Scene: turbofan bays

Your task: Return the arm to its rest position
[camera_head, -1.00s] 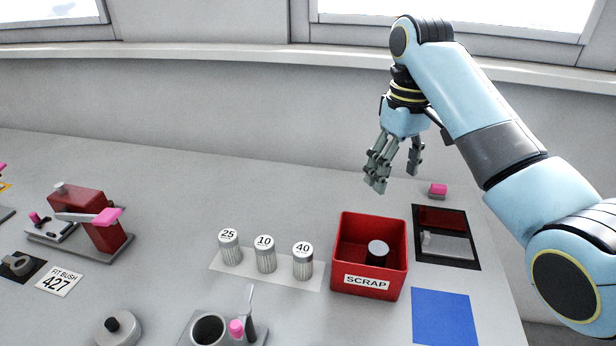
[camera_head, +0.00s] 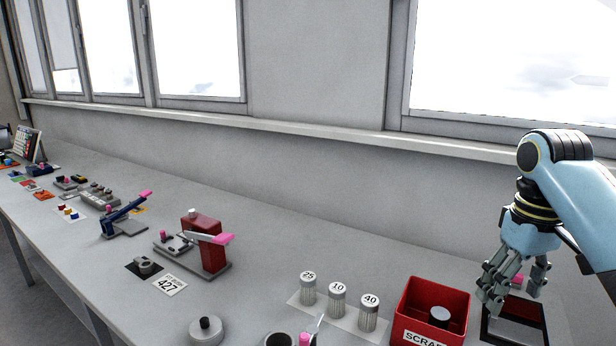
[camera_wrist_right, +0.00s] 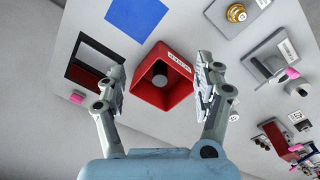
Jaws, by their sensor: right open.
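My right gripper (camera_head: 508,292) shows at the right of the head view, pointing down above the bench, near the back right of the red scrap bin. In the right wrist view its fingers (camera_wrist_right: 160,90) are spread wide with nothing between them that they touch. The red scrap bin (camera_wrist_right: 160,100) shows beyond the fingers, with a dark cylindrical part (camera_wrist_right: 160,70) inside. The same bin (camera_head: 408,305) stands on the bench in the head view. My left gripper is not in view.
A red press (camera_head: 206,250) and a blue lever tool (camera_head: 124,216) stand farther left. A wall and window sill run behind the bench. A dark-framed tray (camera_head: 541,330) lies under the gripper.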

